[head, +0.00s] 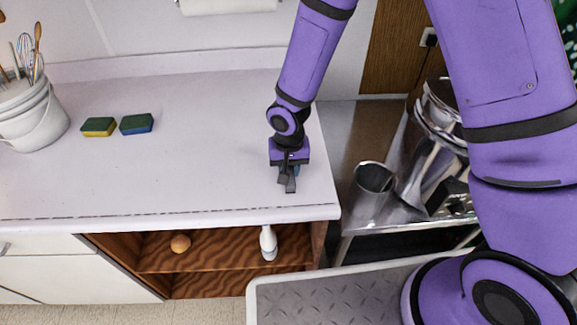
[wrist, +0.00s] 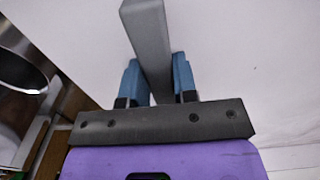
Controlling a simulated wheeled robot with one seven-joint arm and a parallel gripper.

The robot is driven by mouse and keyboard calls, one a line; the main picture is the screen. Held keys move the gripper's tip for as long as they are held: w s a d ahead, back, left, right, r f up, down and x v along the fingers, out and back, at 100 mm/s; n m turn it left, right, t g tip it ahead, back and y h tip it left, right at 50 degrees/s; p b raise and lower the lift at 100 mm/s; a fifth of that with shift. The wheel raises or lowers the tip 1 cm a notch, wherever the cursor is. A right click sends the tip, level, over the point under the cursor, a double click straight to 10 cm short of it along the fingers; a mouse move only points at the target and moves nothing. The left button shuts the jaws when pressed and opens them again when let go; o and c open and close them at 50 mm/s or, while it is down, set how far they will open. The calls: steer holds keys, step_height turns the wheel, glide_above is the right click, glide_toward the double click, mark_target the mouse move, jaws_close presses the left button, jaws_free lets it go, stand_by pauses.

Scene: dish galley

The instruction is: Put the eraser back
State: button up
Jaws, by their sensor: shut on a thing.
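My gripper (head: 288,170) is over the right end of the white counter. It is shut on a long grey block, which I take to be the eraser (head: 290,184). In the wrist view the eraser (wrist: 147,30) runs between the two blue fingers of my gripper (wrist: 157,75) and sticks out past their tips. Its lower part is hidden by the gripper. I cannot tell whether it touches the counter.
Two sponges (head: 98,127) (head: 137,124) and a white bucket of utensils (head: 32,115) stand on the counter's left. A brown round thing (head: 180,243) and a white bottle (head: 268,243) are on the shelf below. Metal vessels (head: 373,180) stand right. The counter's middle is clear.

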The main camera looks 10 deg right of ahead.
mark_target(289, 168)
steer(key=shift+f, duration=0.1)
steer(key=o, duration=0.8)
step_height(289, 168, up, 12)
steer(key=shift+r, duration=0.1)
steer(key=shift+r, duration=0.1)
